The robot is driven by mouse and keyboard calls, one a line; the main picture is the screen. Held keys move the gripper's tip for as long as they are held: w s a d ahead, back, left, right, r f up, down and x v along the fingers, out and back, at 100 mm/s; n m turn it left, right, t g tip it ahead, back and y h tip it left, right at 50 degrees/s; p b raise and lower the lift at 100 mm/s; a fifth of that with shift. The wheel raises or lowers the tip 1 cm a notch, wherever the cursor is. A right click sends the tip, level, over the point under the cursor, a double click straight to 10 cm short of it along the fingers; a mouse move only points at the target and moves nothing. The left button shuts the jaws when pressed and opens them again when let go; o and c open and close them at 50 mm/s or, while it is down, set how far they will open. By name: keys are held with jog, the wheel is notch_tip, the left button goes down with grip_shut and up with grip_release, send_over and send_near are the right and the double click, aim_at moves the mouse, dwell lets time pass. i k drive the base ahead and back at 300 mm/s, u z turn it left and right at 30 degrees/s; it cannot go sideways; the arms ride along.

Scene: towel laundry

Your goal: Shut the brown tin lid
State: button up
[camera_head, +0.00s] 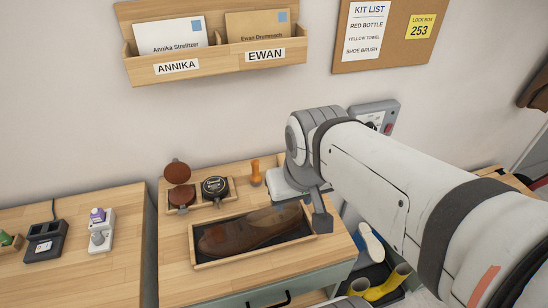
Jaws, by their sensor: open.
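The brown tin (181,196) sits in a small wooden tray at the back left of the middle cabinet top. Its round brown lid (177,172) stands raised at the back of the tin, so the tin is open. A black tin (214,188) is beside it on the right. My gripper (300,207) is open over the right end of the shoe tray, to the right of the tins and apart from them. I see no object between its fingers, though part of the jaw area is hidden.
A brown shoe (235,236) lies in a wooden-rimmed tray (208,265) in front of the tins. An orange-brown handled item (256,173) stands right of the black tin. A letter rack (215,66) hangs on the wall above. Yellow boots (390,282) are at lower right.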

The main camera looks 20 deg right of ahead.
aim_at(176, 172)
jog(key=u, duration=0.1)
jog(key=k, duration=0.5)
jog(key=z, duration=1.75)
jog(key=k, duration=1.3)
jog(key=u, duration=1.6)
jog(key=i, duration=0.95)
